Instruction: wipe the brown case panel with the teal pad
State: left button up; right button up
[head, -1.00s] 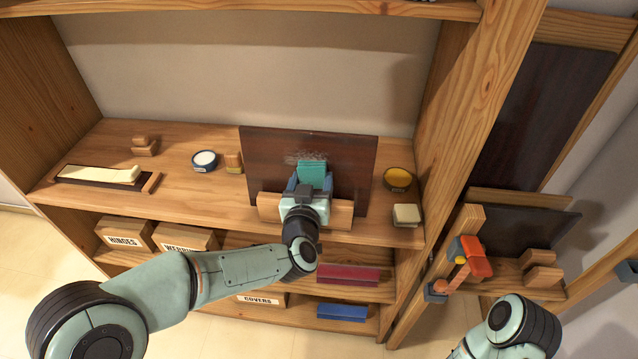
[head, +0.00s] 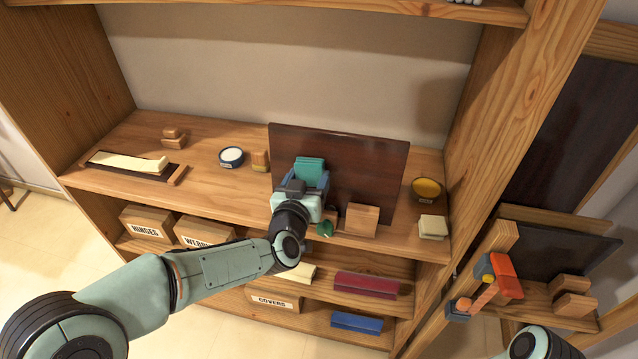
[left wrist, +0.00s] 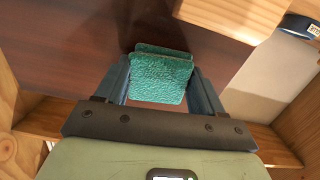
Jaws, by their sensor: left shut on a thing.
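The brown case panel (head: 365,170) stands upright on the shelf, dark and glossy, and also fills the upper left of the left wrist view (left wrist: 75,50). My left gripper (head: 307,180) is shut on the teal pad (head: 309,167), in front of the panel's left part. In the left wrist view the pad (left wrist: 160,76) sits between the two blue fingers, its face toward the panel. I cannot tell whether it touches the panel. No pale smudge shows on the visible panel; the pad and gripper hide part of it. My right gripper is out of view.
A wooden block (head: 362,219) stands against the panel's front. A yellow-filled bowl (head: 426,189) and a cream block (head: 433,227) are to its right. A blue-rimmed tin (head: 231,157) and a small wooden block (head: 260,161) are to its left.

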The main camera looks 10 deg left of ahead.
aim_at(358, 172)
pick_arm(q)
jog(key=shift+w+a+r+p, duration=0.1)
jog(key=shift+a+r+p, duration=0.1)
jog(key=shift+r+p, duration=0.65)
jog(key=shift+d+p, duration=0.6)
jog(key=shift+d, duration=1.15)
jog(key=shift+d+p, duration=1)
jog(key=shift+d, duration=2.55)
jog(key=shift+s, duration=0.2)
jog(key=shift+s, duration=0.6)
jog(key=shift+s+a+r+b, duration=0.1)
jog(key=shift+s+r+b, duration=0.1)
jog(key=shift+s, duration=0.95)
jog(key=shift+s+r+b, duration=0.1)
jog(key=shift+s+r, duration=0.05)
jog(key=shift+s, duration=0.95)
